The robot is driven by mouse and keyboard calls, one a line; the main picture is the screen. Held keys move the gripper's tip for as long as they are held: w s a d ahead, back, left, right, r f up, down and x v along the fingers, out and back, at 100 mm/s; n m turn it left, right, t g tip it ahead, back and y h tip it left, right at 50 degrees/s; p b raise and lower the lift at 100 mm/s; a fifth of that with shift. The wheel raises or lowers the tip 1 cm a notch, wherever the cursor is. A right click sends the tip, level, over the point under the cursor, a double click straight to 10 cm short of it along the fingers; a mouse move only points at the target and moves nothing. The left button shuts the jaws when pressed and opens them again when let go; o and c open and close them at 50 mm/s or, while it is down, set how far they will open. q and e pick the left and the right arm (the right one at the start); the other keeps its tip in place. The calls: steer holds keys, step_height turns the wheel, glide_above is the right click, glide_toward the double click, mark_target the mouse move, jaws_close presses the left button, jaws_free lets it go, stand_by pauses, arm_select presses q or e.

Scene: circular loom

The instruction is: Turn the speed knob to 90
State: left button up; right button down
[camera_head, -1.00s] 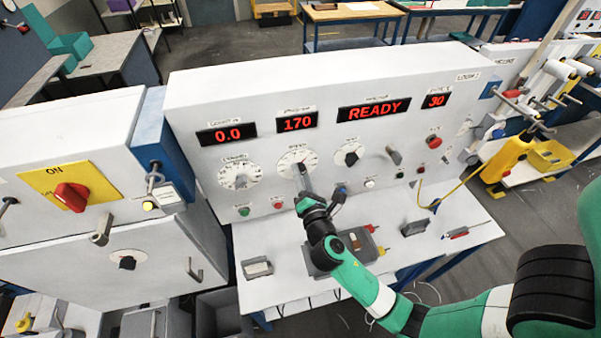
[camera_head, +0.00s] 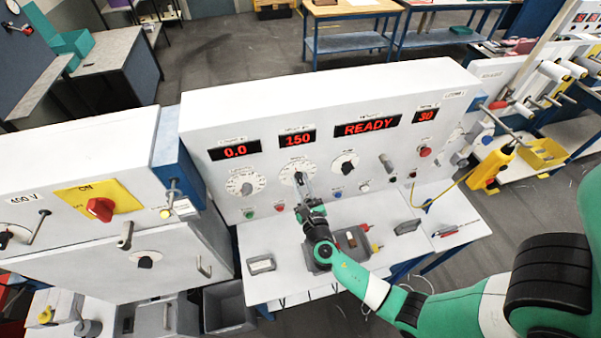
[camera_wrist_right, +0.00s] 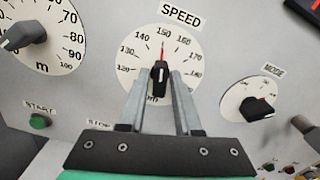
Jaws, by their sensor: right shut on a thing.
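The speed knob (camera_wrist_right: 159,78) is black and sits in the middle of a round white dial (camera_wrist_right: 190,57) labelled SPEED on the white panel. In the right wrist view its red pointer stands at about 150. The speed display (camera_head: 297,138) reads 150 in red. My right gripper (camera_wrist_right: 160,82) is shut on the knob, one finger on each side. In the head view my right gripper (camera_head: 301,181) reaches up to the dial and covers part of it. My left gripper is not in view.
A length dial (camera_head: 245,183) is to the left and a mode knob (camera_head: 345,163) to the right. Green (camera_head: 249,214) and red (camera_head: 280,208) buttons sit below. A grey tray (camera_head: 322,254) lies on the white table under my right arm.

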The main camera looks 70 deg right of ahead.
steer(key=c, duration=0.8)
jaws_free()
steer(key=shift+a, duration=0.1)
steer(key=v, duration=0.7)
